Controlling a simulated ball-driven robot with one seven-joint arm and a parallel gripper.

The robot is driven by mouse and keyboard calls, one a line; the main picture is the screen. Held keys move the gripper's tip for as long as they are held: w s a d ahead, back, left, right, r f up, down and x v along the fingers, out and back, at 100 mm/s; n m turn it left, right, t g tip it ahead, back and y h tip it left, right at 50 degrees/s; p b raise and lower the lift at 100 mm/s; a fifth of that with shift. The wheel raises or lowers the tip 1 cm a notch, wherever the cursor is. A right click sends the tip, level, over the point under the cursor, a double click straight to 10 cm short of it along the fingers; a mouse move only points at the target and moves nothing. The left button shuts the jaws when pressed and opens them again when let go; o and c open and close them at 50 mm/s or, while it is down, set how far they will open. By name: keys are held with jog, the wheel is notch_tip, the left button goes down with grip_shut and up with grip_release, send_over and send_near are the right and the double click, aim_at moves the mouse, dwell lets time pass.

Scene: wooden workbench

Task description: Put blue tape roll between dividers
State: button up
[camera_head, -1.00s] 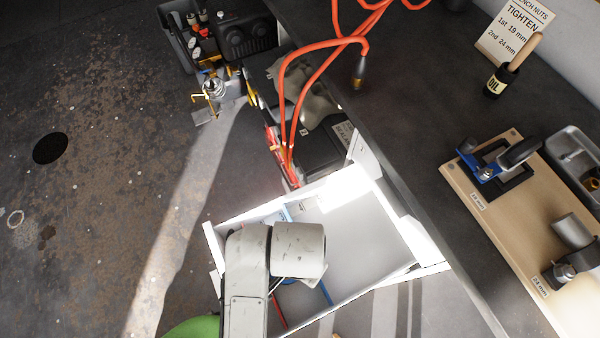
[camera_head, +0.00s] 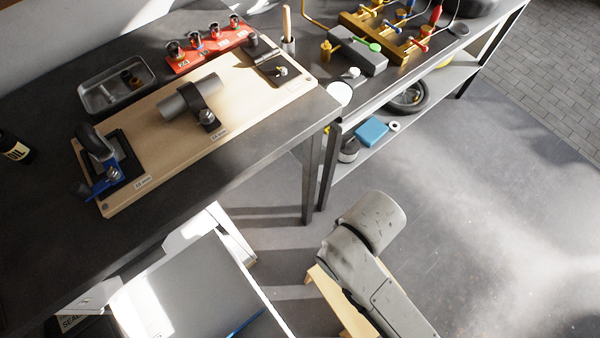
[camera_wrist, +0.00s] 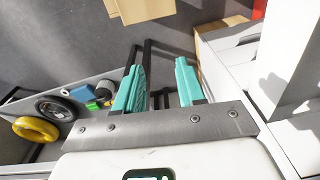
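In the head view my arm covers the gripper. A white drawer (camera_head: 262,292) stands pulled out at the lower left of the head view, left of my arm. A thin blue strip (camera_head: 245,324) shows inside it, possibly a divider; most of the inside is cut off. I cannot identify a blue tape roll for certain. A blue object (camera_wrist: 107,88), of unclear shape, lies on a shelf left of my gripper.
The bench's lower shelf (camera_head: 340,170) holds a blue box (camera_head: 371,131), a small white roll (camera_head: 394,125) and a black wheel (camera_head: 408,98). A yellow ring (camera_wrist: 36,129) shows in the wrist view. A bench leg (camera_head: 312,180) stands near my arm. Floor at right is clear.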

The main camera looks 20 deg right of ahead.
jog(key=s+d+r+m, duration=0.1)
jog(key=s+d+m, duration=0.2)
jog(key=d, duration=0.8)
jog(key=shift+s+d+h, duration=0.3)
jog(key=shift+s+d, duration=0.05)
jog(key=shift+s, duration=0.55)
